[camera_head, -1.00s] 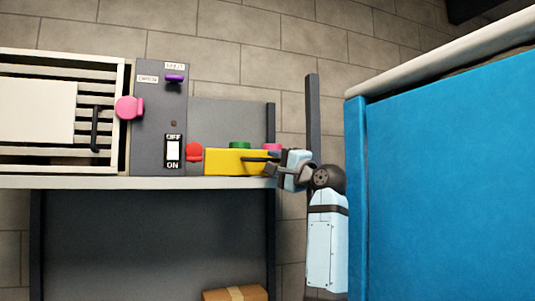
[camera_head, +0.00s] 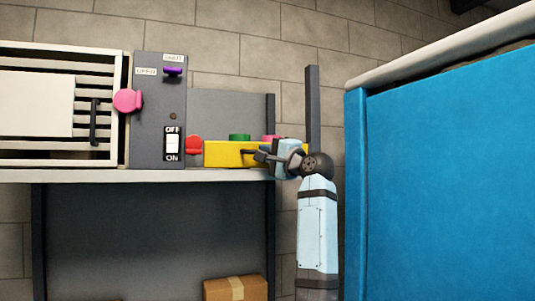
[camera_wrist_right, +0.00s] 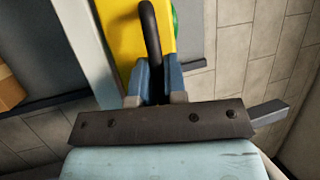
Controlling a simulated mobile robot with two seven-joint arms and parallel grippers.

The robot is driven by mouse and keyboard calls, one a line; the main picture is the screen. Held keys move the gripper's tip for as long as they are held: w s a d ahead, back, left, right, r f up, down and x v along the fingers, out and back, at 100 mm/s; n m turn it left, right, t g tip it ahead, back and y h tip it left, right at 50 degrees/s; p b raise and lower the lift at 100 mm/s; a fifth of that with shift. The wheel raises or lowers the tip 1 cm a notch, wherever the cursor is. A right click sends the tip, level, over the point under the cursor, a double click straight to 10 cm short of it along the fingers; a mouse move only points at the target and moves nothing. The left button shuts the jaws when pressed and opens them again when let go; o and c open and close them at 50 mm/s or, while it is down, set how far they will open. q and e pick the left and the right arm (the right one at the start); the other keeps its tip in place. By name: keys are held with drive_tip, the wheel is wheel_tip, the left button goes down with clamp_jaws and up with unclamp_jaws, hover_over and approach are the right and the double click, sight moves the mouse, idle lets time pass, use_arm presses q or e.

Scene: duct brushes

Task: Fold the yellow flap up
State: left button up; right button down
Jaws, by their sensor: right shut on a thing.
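The yellow flap (camera_head: 222,155) shows as a yellow panel at the right end of the grey shelf, and part of it shows in the wrist view (camera_wrist_right: 120,28). A black curved handle (camera_wrist_right: 149,32) stands out from the yellow panel. My right gripper (camera_head: 264,157) is at the panel's right part. In the wrist view its fingers (camera_wrist_right: 158,80) are shut around the near end of the handle. The gripper hides the right end of the panel in the head view. My left gripper is not in view.
A green knob (camera_head: 240,137) and a pink one sit behind the panel's top. A red knob (camera_head: 193,146) and a grey switch box (camera_head: 148,112) stand to its left. A large blue block (camera_head: 450,180) is close on my arm's right. A cardboard box (camera_head: 236,289) lies below the shelf.

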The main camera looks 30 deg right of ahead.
drive_tip(key=shift+w+d+r+m+g+h, duration=0.1)
drive_tip(key=shift+w+r+m+g+h, duration=0.15)
drive_tip(key=shift+g, duration=0.25)
drive_tip(key=c, duration=1.2)
unclamp_jaws()
drive_tip(key=b+v, duration=0.5)
drive_tip(key=v, duration=0.9)
drive_tip(key=shift+w, duration=0.1)
